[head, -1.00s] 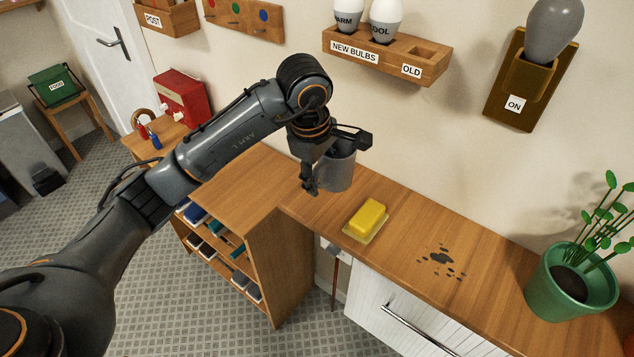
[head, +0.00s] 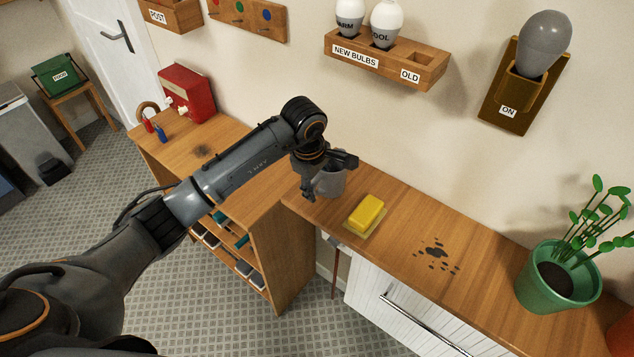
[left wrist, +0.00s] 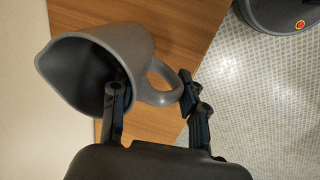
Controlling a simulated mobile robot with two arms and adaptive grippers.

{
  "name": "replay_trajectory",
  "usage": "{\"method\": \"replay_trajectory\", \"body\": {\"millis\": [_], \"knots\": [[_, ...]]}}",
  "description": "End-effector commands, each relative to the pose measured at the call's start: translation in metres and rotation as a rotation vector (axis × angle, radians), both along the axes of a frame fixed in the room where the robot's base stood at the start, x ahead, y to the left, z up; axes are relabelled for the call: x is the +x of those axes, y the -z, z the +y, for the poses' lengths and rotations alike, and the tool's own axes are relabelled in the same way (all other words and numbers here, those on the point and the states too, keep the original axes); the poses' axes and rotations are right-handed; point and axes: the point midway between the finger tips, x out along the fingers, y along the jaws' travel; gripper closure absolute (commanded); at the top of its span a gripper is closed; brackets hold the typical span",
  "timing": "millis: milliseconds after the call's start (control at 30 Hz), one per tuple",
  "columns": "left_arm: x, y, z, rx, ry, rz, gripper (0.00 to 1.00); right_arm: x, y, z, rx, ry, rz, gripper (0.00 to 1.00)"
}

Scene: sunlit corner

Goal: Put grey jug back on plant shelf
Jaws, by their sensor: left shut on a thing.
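The grey jug (head: 331,181) is at the left end of the wooden counter, by the wall, partly hidden by my arm in the head view. My left gripper (head: 309,191) is at the jug's left side. In the left wrist view the jug (left wrist: 137,42) shows its open, empty-looking mouth and its handle. One finger reaches into the mouth and the other lies beyond the handle, so my left gripper (left wrist: 150,95) is shut on the jug. I cannot tell whether the jug touches the counter. My right gripper is not in view.
The counter (head: 400,215) holds a yellow sponge (head: 366,213) on a pad, dark spots (head: 437,253) and a green potted plant (head: 556,285) at right. A lower shelf unit (head: 270,255) adjoins at left. A bulb rack (head: 388,58) and lamp holder (head: 510,85) hang on the wall.

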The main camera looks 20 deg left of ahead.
Motion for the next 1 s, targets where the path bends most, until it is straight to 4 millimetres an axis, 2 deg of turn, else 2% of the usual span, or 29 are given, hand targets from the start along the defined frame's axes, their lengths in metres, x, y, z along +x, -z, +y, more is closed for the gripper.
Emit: {"method": "replay_trajectory", "body": {"millis": [167, 200, 300, 700, 733, 867, 1000], "knots": [[0.0, 0.004, 0.0, 0.0, 0.001, -0.002, 1.0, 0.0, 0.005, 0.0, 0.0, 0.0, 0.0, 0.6], [0.0, 0.003, 0.0, 0.0, 0.001, 0.0, 0.5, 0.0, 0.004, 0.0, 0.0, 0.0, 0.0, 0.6], [0.0, 0.003, 0.0, 0.001, 0.001, 0.001, 0.33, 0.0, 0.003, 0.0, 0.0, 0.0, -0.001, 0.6], [0.0, -0.003, 0.0, -0.001, -0.001, 0.0, 0.33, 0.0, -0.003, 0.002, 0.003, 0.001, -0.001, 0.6], [0.0, -0.004, 0.0, 0.0, 0.0, -0.003, 0.33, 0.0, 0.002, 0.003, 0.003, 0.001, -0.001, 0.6], [-0.004, -0.025, 0.002, 0.002, 0.002, -0.006, 0.33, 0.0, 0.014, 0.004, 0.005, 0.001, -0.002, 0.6], [-0.008, -0.056, 0.004, 0.0, 0.0, -0.009, 0.33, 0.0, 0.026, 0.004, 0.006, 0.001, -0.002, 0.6]]}}
